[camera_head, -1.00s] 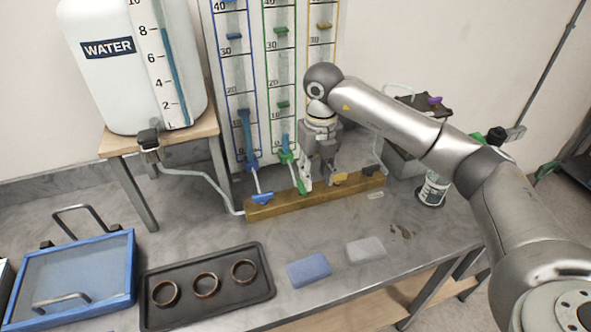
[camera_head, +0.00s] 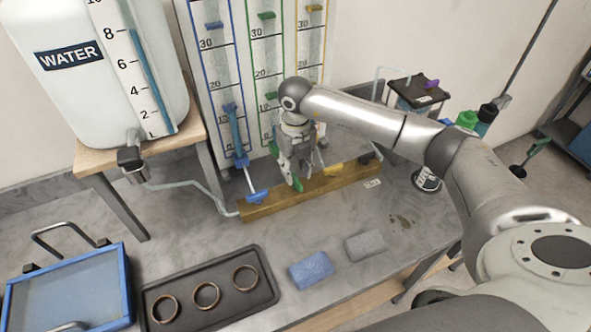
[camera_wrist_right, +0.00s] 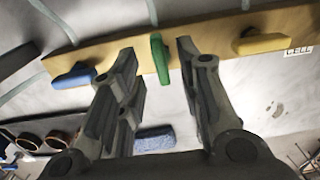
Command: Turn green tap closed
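The green tap (camera_head: 298,184) sits on the wooden bar (camera_head: 285,202), between the blue tap (camera_head: 257,196) and the yellow tap (camera_head: 333,170). My right gripper (camera_head: 299,170) points down over the green tap and partly hides it. In the right wrist view the green tap (camera_wrist_right: 160,58) stands between the two spread fingers, with gaps visible on both sides. The blue tap (camera_wrist_right: 73,77) lies outside the left finger and the yellow tap (camera_wrist_right: 262,43) outside the right one. My left gripper is not in view.
A white water tank (camera_head: 85,85) stands at the left. The gauge board (camera_head: 270,60) rises behind the bar. A dark tray (camera_head: 255,295) with rings, a blue sponge (camera_head: 311,270) and a grey block (camera_head: 365,245) lie in front. A blue-framed box (camera_head: 70,292) is at front left.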

